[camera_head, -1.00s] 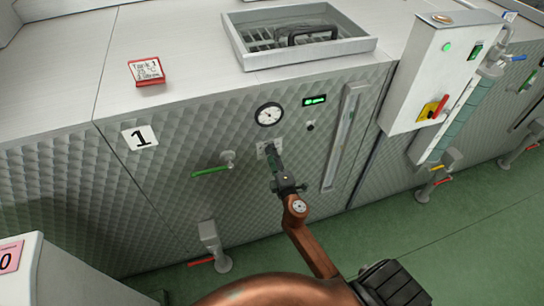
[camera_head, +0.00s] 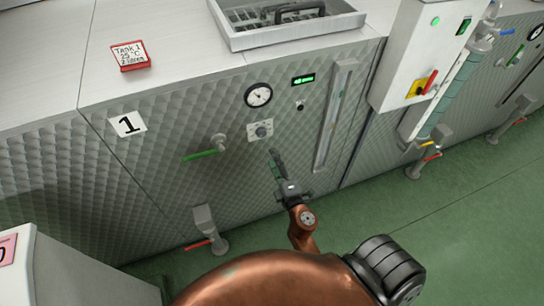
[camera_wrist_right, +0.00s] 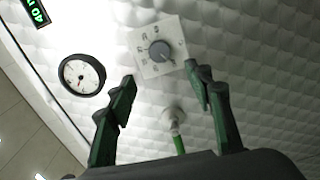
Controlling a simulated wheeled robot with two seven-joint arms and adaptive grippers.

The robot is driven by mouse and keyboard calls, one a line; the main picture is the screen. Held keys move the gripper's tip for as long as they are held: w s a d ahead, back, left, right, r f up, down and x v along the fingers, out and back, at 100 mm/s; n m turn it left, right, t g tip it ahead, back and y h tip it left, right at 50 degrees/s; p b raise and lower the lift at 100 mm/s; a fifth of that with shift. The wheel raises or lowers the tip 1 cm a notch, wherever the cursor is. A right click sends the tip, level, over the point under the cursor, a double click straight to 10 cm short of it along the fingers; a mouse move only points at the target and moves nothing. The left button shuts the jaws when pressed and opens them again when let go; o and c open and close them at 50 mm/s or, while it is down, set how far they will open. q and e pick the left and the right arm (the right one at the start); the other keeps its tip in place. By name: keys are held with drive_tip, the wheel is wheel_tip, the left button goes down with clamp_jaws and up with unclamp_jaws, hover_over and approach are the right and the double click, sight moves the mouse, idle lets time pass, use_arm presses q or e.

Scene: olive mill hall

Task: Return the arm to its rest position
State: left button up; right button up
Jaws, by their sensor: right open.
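My right gripper (camera_head: 276,162) is in front of the quilted metal front of tank 1 (camera_head: 180,180), just below the dial knob in the head view. In the right wrist view its two green fingers (camera_wrist_right: 160,90) are apart with nothing between them. The grey dial knob (camera_wrist_right: 160,50) on its white scale plate stands clear beyond the fingertips; it also shows in the head view (camera_head: 261,130). My right arm (camera_head: 302,232) is copper-coloured and reaches up from the bottom of the head view. My left gripper does not show.
A round gauge (camera_head: 258,95) and a green-lit display (camera_head: 303,80) sit near the knob. A green-handled valve (camera_head: 203,154) is to the left, and a red-handled valve (camera_head: 203,240) is low down. A control box (camera_head: 405,60) stands out at the right. Green floor (camera_head: 440,230) is open at lower right.

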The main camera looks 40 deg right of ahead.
idle(0.4)
drive_tip(key=s+a+f+m+g+y, duration=0.1)
drive_tip(key=s+f+m+g, duration=0.15)
drive_tip(key=f, duration=1.05)
drive_tip(key=s+a+f+m+g+y, duration=0.1)
drive_tip(key=s+f+m+g, duration=0.2)
drive_tip(key=f, duration=1)
drive_tip(key=s+a+f+m+g+y, duration=0.15)
drive_tip(key=s+f, duration=0.25)
drive_tip(key=f, duration=0.9)
drive_tip(key=s+f+m+g, duration=0.3)
drive_tip(key=s+f+g, duration=0.3)
drive_tip(key=s+f, duration=1.2)
drive_tip(key=s+d+f+m+g, duration=0.1)
drive_tip(key=s+f+g, duration=0.1)
drive_tip(key=s, duration=0.8)
drive_tip(key=s+d+f+m+g, duration=0.1)
drive_tip(key=s+f, duration=0.3)
drive_tip(key=s, duration=0.6)
drive_tip(key=shift+d+f+m+g, duration=0.15)
drive_tip(key=shift+f+m+g, duration=0.25)
drive_tip(key=shift+m, duration=0.3)
